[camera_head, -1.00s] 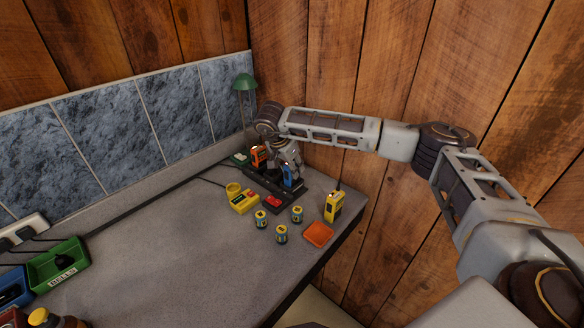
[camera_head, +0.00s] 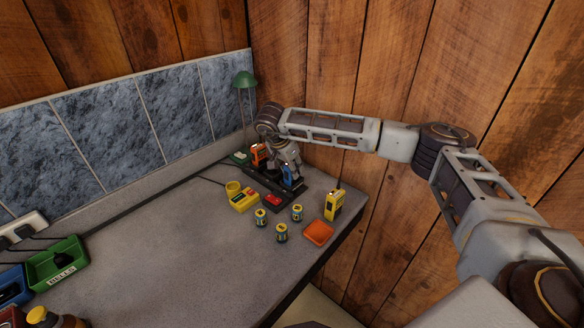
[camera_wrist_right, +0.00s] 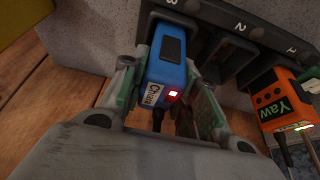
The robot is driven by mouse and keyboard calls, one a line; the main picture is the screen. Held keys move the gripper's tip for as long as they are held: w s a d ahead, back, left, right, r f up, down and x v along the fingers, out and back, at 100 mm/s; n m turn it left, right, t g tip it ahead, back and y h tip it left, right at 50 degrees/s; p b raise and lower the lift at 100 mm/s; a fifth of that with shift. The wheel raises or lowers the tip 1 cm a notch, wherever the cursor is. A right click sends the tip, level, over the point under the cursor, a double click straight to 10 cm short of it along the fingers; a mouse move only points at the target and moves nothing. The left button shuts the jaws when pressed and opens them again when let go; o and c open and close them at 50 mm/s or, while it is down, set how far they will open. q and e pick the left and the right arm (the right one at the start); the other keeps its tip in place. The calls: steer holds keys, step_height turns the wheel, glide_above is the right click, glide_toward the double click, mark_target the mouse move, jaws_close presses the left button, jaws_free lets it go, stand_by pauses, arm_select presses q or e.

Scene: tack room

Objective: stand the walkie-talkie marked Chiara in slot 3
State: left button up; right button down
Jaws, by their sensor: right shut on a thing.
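The blue walkie-talkie marked Chiara (camera_wrist_right: 167,72) is between the fingers of my right gripper (camera_head: 286,166), which is shut on it. It also shows in the head view (camera_head: 287,174). Its far end is at the bay by the number 3 on the dark charging rack (camera_wrist_right: 222,22). I cannot tell whether it is fully seated. A small red light glows on its near end. The bay by number 2 looks empty. An orange walkie-talkie marked Yaw (camera_wrist_right: 275,98) stands by number 1. My left gripper is not in view.
A yellow walkie-talkie (camera_head: 333,206) stands near the right table edge, beside an orange square (camera_head: 318,232). Several batteries (camera_head: 281,233) and a yellow device (camera_head: 243,200) are in front of the rack. A wooden wall rises close behind. The table's middle is clear.

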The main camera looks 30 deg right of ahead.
steer(key=shift+f, duration=0.1)
steer(key=c, duration=1.4)
jaws_free()
steer(key=shift+o, duration=0.2)
steer(key=p+v, duration=0.5)
steer(key=v, duration=0.6)
steer(key=shift+s+a+f, duration=0.1)
steer(key=shift+s, duration=0.05)
stand_by(0.6)
